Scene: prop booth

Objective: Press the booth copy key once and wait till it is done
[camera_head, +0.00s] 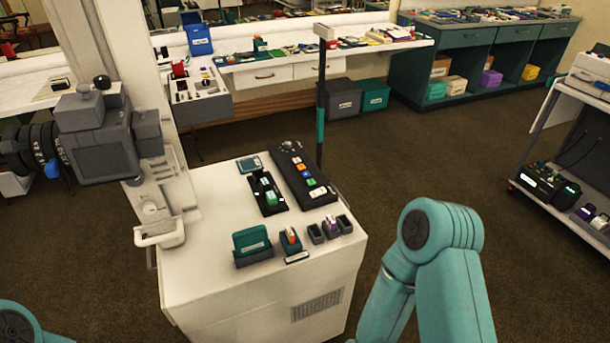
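The booth is a white cabinet (225,205) with a grey camera (100,135) on a post at its left. A black control panel (290,160) with white, blue, orange and yellow keys lies on the cabinet top. I cannot tell which is the copy key; the labels are too small to read. A small screen (249,164) and a black tray (266,191) with green items sit left of the panel. Neither gripper is in view. Only a teal joint of my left arm shows at the lower left, and my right arm's teal elbow stands right of the cabinet, apart from it.
A teal holder (251,245) and small grey holders (331,230) stand along the cabinet's front edge. A dark pole (321,100) rises behind the panel. A cart (560,190) stands at the right, and a long white table (300,62) at the back. Brown floor between is clear.

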